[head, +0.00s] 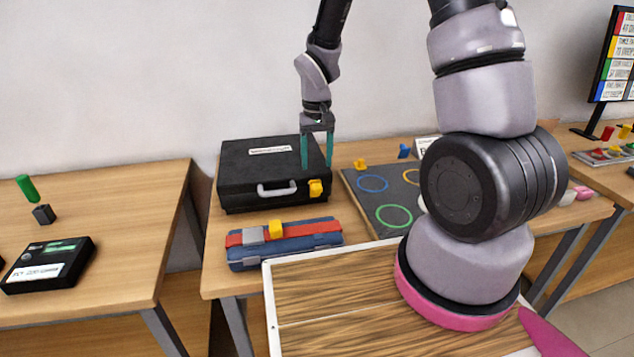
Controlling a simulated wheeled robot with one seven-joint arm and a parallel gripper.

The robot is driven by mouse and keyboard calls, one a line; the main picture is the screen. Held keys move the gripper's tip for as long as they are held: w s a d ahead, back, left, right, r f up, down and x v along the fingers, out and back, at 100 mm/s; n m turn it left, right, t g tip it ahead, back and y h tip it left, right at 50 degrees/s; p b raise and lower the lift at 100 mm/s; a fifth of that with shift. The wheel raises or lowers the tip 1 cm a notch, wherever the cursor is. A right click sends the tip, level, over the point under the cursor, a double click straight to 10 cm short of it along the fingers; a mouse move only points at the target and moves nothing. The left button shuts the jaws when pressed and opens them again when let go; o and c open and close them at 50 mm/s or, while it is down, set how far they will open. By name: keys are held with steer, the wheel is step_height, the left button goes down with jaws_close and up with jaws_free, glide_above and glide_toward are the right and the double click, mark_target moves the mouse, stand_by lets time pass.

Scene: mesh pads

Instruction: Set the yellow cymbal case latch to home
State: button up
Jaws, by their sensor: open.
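A black case (240,185) with a grey handle stands at the back left of the middle table. A yellow latch (315,188) sits at the right of its front face. The white label (270,150) on its lid is too small to read. In front lies a blue case (292,253) with a red strap and a yellow block (275,229) on it. I cannot tell from the label which is the cymbal case. My gripper (317,167) points down with teal fingers apart, empty, over the black case's right end, above the yellow latch and apart from it.
A dark board (400,181) with coloured rings lies right of the black case, with small yellow (360,163) and blue (404,151) pieces behind. A white-rimmed wooden tray (268,300) is in front. My arm hides the table's right part.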

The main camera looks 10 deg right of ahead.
mark_target(317, 186)
step_height(317, 186, down, 8)
steer(key=shift+r, duration=0.25)
jaws_close()
steer(key=shift+w, duration=0.1)
